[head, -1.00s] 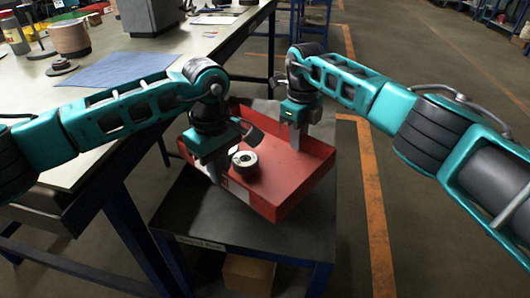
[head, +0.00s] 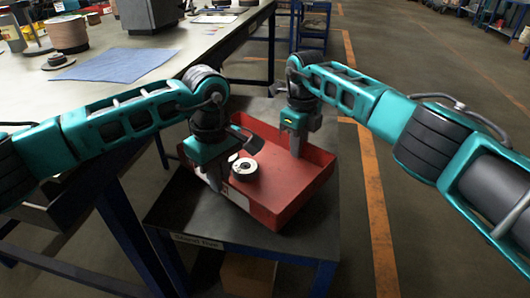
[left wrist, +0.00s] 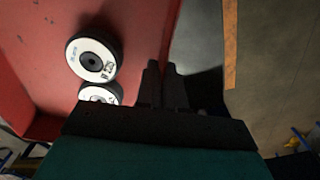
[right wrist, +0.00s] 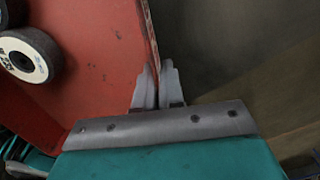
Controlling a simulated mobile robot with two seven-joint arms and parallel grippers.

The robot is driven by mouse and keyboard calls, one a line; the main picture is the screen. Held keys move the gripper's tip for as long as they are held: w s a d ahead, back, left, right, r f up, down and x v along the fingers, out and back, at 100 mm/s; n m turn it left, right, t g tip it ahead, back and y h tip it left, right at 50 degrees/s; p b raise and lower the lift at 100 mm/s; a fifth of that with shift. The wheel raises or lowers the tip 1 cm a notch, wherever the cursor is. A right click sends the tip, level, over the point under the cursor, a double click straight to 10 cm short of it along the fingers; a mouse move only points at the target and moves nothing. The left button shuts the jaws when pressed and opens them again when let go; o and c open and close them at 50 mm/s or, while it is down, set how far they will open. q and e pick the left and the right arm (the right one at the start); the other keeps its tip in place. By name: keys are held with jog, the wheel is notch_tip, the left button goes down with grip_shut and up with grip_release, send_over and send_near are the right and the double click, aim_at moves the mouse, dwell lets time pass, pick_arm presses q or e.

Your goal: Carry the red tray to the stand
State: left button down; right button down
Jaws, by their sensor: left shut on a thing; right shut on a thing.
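The red tray (head: 285,205) is over the dark top of the small stand (head: 165,213) in the head view. I cannot tell whether it touches the top. My left gripper (head: 214,182) is shut on the tray's left wall. My right gripper (head: 297,150) is shut on its far right wall. Flap discs with white hubs (head: 244,168) lie in the tray near my left gripper. They also show in the left wrist view (left wrist: 92,58) and the right wrist view (right wrist: 24,54). The tray wall runs between the fingers in both wrist views.
A long workbench (head: 185,48) with a blue cloth (head: 112,66) and spools stands at the left, close to the stand. A cardboard box (head: 246,277) sits under the stand's top. An orange floor line (head: 374,200) and open floor lie to the right.

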pick_arm(q)
jog(key=shift+f+b, duration=0.45)
jog(key=shift+f, duration=0.1)
pick_arm(e)
jog(key=shift+f, duration=0.55)
pick_arm(q)
jog(key=c, duration=1.3)
grip_release()
pick_arm(e)
jog(key=c, duration=1.3)
grip_release()
pick_arm(q)
jog(key=shift+o, duration=0.2)
pick_arm(e)
jog(key=shift+o, duration=0.2)
pick_arm(q)
notch_tip(320, 180, up, 12)
jog(key=shift+f, duration=0.2)
pick_arm(e)
jog(key=shift+r, duration=0.35)
pick_arm(q)
jog(key=shift+r, duration=0.15)
pick_arm(e)
notch_tip(320, 180, up, 12)
jog(key=shift+f, duration=0.15)
